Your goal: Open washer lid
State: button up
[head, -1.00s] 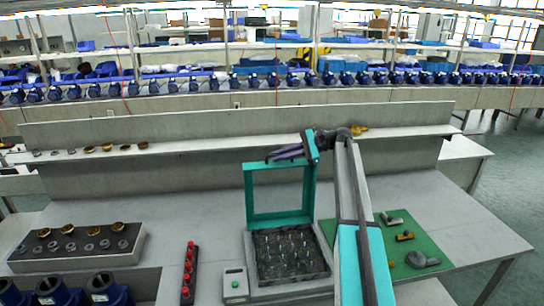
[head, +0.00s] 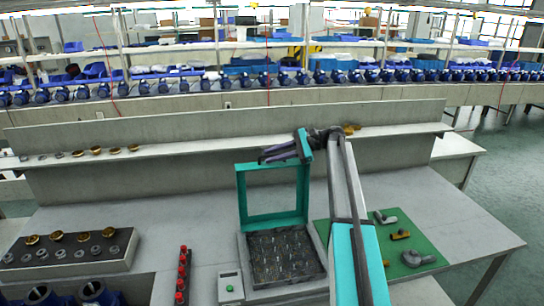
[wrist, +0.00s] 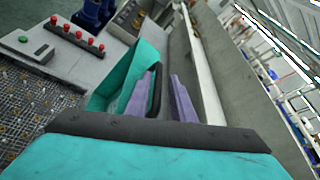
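The washer lid (head: 240,195) is a teal open frame. It stands upright at the back edge of the washer (head: 322,250), whose dark mesh basket is uncovered. My gripper (head: 268,155) is at the lid's top edge, reaching left from my arm. In the wrist view its two purple fingers (wrist: 160,92) stand apart. A black bar, probably the lid's handle (wrist: 155,92), shows between them, close to the left finger. I cannot tell whether it touches. The teal lid (wrist: 120,82) lies just beyond the left finger.
A control box with a green button (head: 230,287) and a rack of red-topped parts (head: 183,272) stand left of the washer. A green mat (head: 340,235) with metal fittings lies right. A shelf (head: 200,148) runs close behind my gripper.

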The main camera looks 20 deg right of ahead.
jog(key=shift+s+f, duration=0.1)
jog(key=shift+f, duration=0.15)
jog(key=shift+s+d+r, duration=0.1)
jog(key=shift+d, duration=0.25)
jog(key=b+v, duration=0.1)
jog(key=v, duration=0.3)
jog(key=b+v, duration=0.2)
jog(key=v, duration=0.2)
jog(key=b+v, duration=0.1)
jog(key=v, duration=0.4)
jog(key=shift+r, duration=0.35)
